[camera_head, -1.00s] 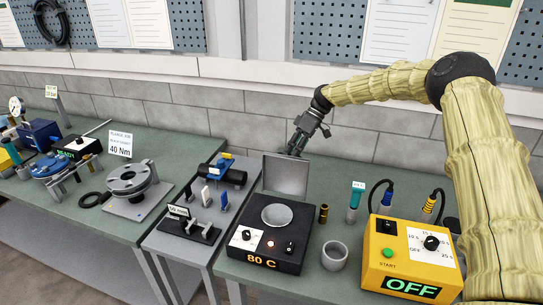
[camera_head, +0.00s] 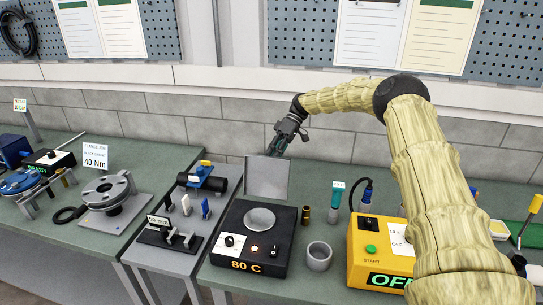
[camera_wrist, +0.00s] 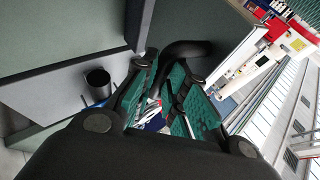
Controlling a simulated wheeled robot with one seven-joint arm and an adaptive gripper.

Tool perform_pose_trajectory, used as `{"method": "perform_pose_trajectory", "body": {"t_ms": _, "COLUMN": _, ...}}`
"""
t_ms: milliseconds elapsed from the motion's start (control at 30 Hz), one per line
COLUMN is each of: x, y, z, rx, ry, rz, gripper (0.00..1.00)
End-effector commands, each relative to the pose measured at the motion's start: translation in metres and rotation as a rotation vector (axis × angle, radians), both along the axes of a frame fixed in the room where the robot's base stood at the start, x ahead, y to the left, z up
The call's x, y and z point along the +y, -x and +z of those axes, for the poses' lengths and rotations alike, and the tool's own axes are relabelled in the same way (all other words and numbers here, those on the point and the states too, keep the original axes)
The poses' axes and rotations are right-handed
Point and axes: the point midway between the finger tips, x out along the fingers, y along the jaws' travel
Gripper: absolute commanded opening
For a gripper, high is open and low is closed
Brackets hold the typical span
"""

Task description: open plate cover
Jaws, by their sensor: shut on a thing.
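The plate cover (camera_head: 267,177), a flat grey square panel, stands raised and nearly upright at the back edge of the black heating box (camera_head: 247,262) marked 80 C. The round pale plate (camera_head: 259,219) on top of the box is uncovered. My gripper (camera_head: 275,151) is at the cover's top edge, partly hidden behind it. In the wrist view my gripper (camera_wrist: 168,100) is shut around a dark curved bar (camera_wrist: 187,48), which looks like the cover's handle. The exact contact is hard to see.
A grey cup (camera_head: 319,256) and a small brass cylinder (camera_head: 306,215) stand right of the box. A yellow control box (camera_head: 370,262) is farther right, partly behind my arm. A grey fixture bench (camera_head: 160,262) adjoins at left. The block wall is close behind.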

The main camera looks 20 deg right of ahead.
Motion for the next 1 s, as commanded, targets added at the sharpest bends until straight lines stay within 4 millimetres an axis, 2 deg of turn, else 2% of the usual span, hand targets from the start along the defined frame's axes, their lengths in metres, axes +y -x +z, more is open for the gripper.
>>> {"method": "perform_pose_trajectory", "body": {"t_ms": 33, "x": -0.0040, "y": 0.0020, "z": -0.0115, "rx": 0.007, "ry": 0.010, "rz": -0.005, "gripper": 0.19}}
{"method": "perform_pose_trajectory", "body": {"t_ms": 100, "x": -0.0039, "y": 0.0019, "z": -0.0111, "rx": 0.007, "ry": 0.010, "rz": -0.005, "gripper": 0.32}}
{"method": "perform_pose_trajectory", "body": {"t_ms": 133, "x": -0.0038, "y": 0.0019, "z": -0.0107, "rx": 0.006, "ry": 0.010, "rz": -0.004, "gripper": 0.35}}
{"method": "perform_pose_trajectory", "body": {"t_ms": 1000, "x": -0.0010, "y": -0.0006, "z": -0.0023, "rx": 0.000, "ry": 0.003, "rz": -0.002, "gripper": 0.35}}
